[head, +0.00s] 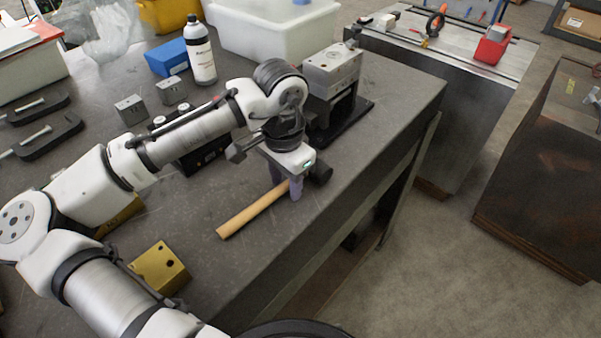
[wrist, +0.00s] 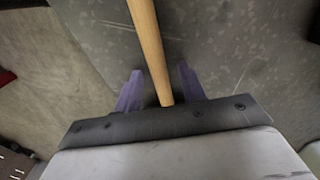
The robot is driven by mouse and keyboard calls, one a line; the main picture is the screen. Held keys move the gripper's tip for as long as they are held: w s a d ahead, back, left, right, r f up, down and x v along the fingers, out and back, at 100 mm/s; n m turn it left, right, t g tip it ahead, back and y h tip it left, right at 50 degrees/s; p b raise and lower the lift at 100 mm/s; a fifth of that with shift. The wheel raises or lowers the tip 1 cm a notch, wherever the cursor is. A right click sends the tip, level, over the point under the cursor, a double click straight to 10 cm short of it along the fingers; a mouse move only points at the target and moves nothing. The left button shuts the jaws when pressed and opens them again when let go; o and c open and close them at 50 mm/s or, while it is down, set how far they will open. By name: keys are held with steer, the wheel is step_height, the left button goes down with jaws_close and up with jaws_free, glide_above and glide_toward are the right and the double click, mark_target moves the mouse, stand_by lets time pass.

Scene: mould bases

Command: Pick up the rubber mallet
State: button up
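The rubber mallet has a pale wooden handle (head: 250,212) and a dark head (head: 320,173). It lies on the dark grey workbench near its right edge. My gripper (head: 293,192) is over the head end of the mallet and partly hides it. In the wrist view the handle (wrist: 150,48) runs between the two purple fingers of my gripper (wrist: 160,80), with a gap on each side. The fingers are apart. The mallet's head is hidden in the wrist view by the gripper body.
A grey metal block on a black base (head: 332,72) stands just behind my gripper. A brass block (head: 158,268) lies at front left. A white bottle (head: 200,55), a blue box (head: 166,58) and a white tub (head: 275,32) stand farther back. The workbench (head: 225,265) is clear around the handle's end.

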mark_target(285, 183)
jaws_close()
stand_by(0.4)
step_height(285, 183, up, 20)
stand_by(0.6)
